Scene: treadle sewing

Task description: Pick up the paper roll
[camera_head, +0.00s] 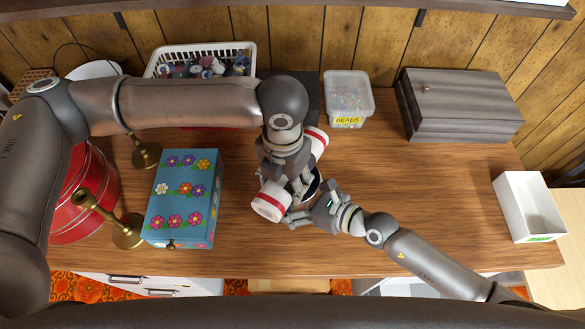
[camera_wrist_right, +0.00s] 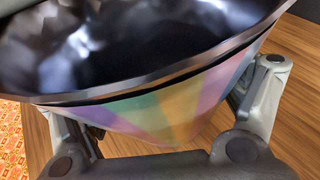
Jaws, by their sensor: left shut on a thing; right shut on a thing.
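The paper roll (camera_head: 269,201) is white with red bands near its ends and lies diagonally in the head view, near the table's middle. My left gripper (camera_head: 284,180) comes down over its middle from above and is shut on it, hiding the centre of the roll. My right gripper (camera_head: 306,206) is close beside it, at the lower right. It is shut on a pastel-coloured container (camera_wrist_right: 165,108) with a dark, shiny inside, which fills the right wrist view. In the head view the container is mostly hidden between the two grippers. Whether the roll touches it I cannot tell.
A blue flowered box (camera_head: 184,197) and brass candlesticks (camera_head: 125,230) stand at left. A white basket of spools (camera_head: 205,65), a beads tub (camera_head: 348,97) and a grey wooden box (camera_head: 460,103) line the back. A white open box (camera_head: 528,205) is at right. The table right of centre is clear.

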